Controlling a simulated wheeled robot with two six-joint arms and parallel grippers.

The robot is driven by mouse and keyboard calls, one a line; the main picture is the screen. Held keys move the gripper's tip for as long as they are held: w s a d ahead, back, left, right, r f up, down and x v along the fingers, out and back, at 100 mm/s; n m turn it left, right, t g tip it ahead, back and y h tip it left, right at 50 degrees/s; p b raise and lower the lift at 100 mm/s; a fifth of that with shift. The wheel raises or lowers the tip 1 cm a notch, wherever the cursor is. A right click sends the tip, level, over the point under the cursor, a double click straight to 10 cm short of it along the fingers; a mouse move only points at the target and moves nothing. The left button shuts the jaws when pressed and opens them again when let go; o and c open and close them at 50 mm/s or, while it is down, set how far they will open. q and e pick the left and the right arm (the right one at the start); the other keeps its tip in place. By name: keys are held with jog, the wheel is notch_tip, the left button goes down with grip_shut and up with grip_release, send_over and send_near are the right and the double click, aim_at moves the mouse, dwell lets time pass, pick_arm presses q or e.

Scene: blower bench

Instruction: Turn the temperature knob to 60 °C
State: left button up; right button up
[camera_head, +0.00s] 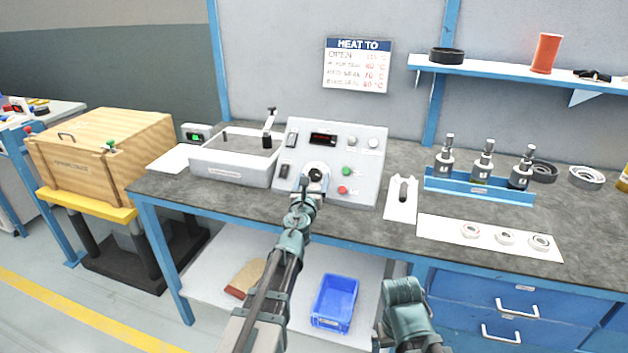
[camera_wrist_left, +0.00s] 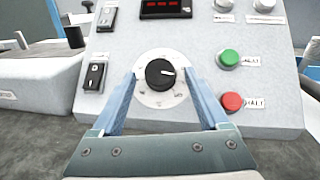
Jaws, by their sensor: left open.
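The temperature knob (camera_wrist_left: 160,74) is a round black dial with a white pointer line on a pale scale plate (camera_wrist_left: 160,98), low on the grey control panel (camera_head: 356,143). In the left wrist view its pointer aims to the right and slightly up. The scale figures are too small to read. My left gripper (camera_wrist_left: 160,80) is open, with one blue finger on each side of the knob; I cannot tell whether they touch it. In the head view the left gripper (camera_head: 314,177) covers most of the knob. My right arm shows only in part at the bottom, its fingers not visible.
A green button (camera_wrist_left: 229,58) and a red button (camera_wrist_left: 232,101) sit right of the knob. A rocker switch (camera_wrist_left: 95,76) is left. A red display (camera_head: 323,139) is above. A "HEAT TO" sign (camera_head: 357,66) hangs on the wall. A grey box (camera_head: 235,158) with a lever adjoins the panel.

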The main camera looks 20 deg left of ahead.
pick_arm(q)
grip_shut()
jog(key=shift+d+n+y, duration=0.15)
jog(key=shift+n+y, duration=0.25)
